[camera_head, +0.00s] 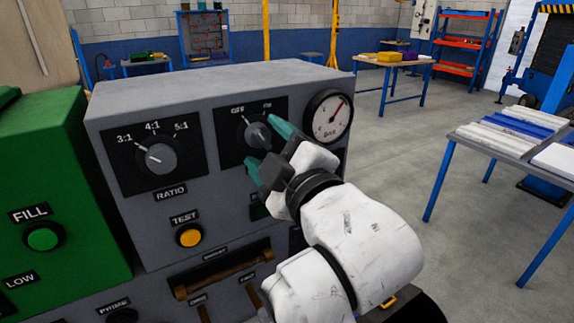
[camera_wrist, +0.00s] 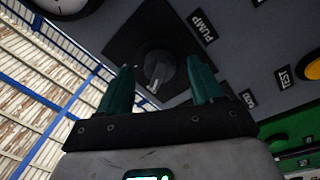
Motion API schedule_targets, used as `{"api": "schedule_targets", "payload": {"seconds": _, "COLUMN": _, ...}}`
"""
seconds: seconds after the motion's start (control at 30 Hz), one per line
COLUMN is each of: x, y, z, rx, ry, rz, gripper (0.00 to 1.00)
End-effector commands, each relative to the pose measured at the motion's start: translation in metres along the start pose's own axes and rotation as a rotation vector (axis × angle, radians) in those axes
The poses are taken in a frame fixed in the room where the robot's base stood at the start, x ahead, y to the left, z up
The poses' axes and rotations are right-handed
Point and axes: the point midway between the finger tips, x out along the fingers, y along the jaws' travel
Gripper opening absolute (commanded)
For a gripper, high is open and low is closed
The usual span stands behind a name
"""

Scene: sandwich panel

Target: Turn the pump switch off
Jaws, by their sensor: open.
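The pump switch (camera_head: 257,134) is a round grey knob on a black plate, with OFF at its upper left and ON at its upper right. Its pale mark seems to point up and slightly left, toward OFF, but it is small. My gripper (camera_head: 267,147) is open in front of the knob, one teal finger to its upper right and one to its lower left. In the wrist view, the knob (camera_wrist: 159,69) shows between the two spread fingertips (camera_wrist: 159,65), with the PUMP label (camera_wrist: 203,25) beyond. I cannot tell whether either finger touches the knob.
The ratio knob (camera_head: 157,158) is left of the pump plate, with an orange TEST button (camera_head: 190,236) below it. A round gauge (camera_head: 328,116) sits close to the right. A brown handle (camera_head: 225,271) juts out below. A green cabinet (camera_head: 60,180) stands at left.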

Motion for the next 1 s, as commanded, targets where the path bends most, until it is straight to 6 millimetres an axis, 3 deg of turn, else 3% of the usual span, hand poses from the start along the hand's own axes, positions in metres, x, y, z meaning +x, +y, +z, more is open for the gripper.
{"api": "schedule_targets", "payload": {"seconds": 0.3, "x": -0.061, "y": -0.001, "z": 0.001, "rx": 0.001, "ry": 0.0, "rz": 0.002, "gripper": 0.66}}
{"api": "schedule_targets", "payload": {"seconds": 0.5, "x": -0.087, "y": -0.001, "z": 0.001, "rx": 0.001, "ry": 0.0, "rz": 0.001, "gripper": 0.66}}
{"api": "schedule_targets", "payload": {"seconds": 1.0, "x": -0.095, "y": -0.003, "z": 0.004, "rx": 0.009, "ry": -0.01, "rz": -0.006, "gripper": 0.66}}
